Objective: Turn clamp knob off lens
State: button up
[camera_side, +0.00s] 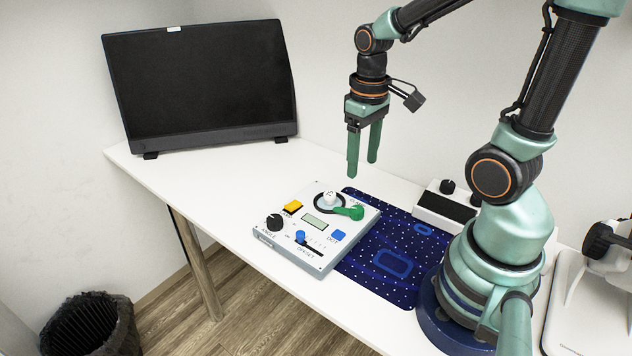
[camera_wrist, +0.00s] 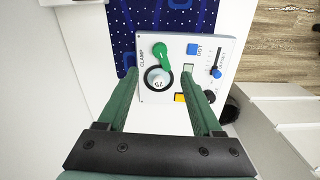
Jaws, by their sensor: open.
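The clamp knob (camera_side: 354,212) is green, with a round end and a narrow arm, on the white control panel (camera_side: 283,250). The lens (camera_side: 329,198) is a pale disc in a black ring beside it. In the wrist view the knob (camera_wrist: 160,50) lies just above the lens (camera_wrist: 158,78), by the word CLAMP. Its narrow arm points at the lens and reaches the ring's edge. My gripper (camera_side: 362,168) is open and empty, above the panel's back edge. In the wrist view its fingers (camera_wrist: 160,74) lie left and right of the lens, apart from the knob.
The panel also has a black ANGLE knob (camera_side: 274,222), a yellow switch (camera_side: 293,206), a blue slider (camera_side: 300,237) and a blue button (camera_side: 338,235). A dark blue mat (camera_side: 405,245) and a white box with black knobs (camera_side: 432,203) lie right. A monitor (camera_side: 200,85) stands behind left.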

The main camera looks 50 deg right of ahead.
aim_at(358, 208)
notch_tip(358, 208, down, 12)
dwell(0.6)
grip_shut()
